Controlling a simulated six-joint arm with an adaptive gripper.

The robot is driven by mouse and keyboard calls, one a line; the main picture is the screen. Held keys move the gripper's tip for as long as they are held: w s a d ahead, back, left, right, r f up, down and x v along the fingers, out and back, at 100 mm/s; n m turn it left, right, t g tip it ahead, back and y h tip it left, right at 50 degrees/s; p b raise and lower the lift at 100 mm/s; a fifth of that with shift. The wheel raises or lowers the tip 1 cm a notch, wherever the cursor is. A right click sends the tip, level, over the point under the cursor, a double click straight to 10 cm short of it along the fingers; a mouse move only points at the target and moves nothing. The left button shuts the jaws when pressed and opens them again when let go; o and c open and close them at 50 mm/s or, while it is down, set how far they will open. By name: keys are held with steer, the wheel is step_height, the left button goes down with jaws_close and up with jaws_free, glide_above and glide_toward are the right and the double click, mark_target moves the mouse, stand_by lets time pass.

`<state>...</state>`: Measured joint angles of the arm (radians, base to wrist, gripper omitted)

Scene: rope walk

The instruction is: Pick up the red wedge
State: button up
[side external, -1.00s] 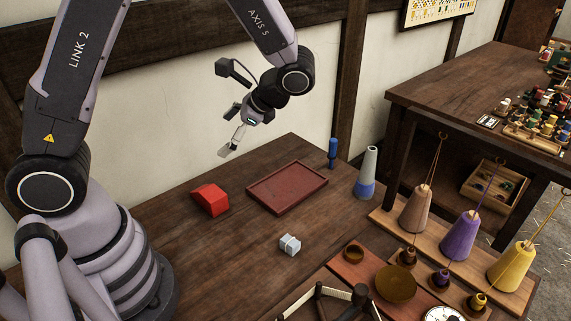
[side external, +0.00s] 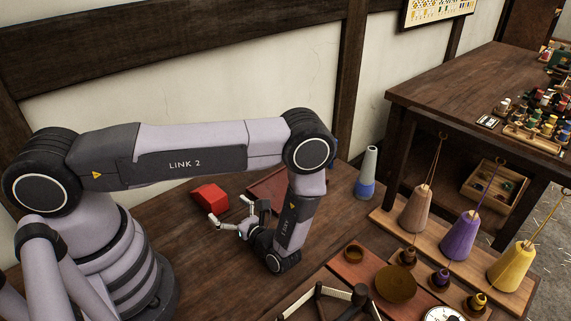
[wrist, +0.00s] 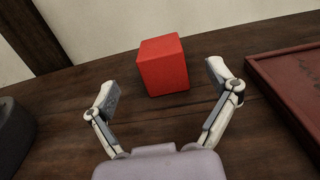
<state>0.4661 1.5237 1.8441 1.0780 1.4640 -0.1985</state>
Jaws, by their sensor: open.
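The red wedge (side external: 210,197) lies on the dark wooden table, left of the reddish tray. In the wrist view the red wedge (wrist: 163,65) is ahead of my fingers, between their lines and a little nearer the right finger. My gripper (side external: 229,214) is low over the table, just in front of the wedge in the side view. In the wrist view my gripper (wrist: 165,88) has its two fingers spread wide with nothing between the pads.
The reddish tray (side external: 262,188) is partly hidden behind my arm; in the wrist view its edge (wrist: 290,95) lies right of the right finger. A grey-blue bottle (side external: 367,174) and several coloured cones stand to the right. A brown bowl (side external: 396,284) sits at the front.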

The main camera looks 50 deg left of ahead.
mark_target(205, 188)
steer(key=a, duration=0.8)
steer(key=shift+s+a, duration=0.15)
steer(key=shift+s, duration=0.05)
steer(key=c, duration=1.2)
steer(key=shift+o, duration=0.2)
steer(key=shift+r, duration=0.1)
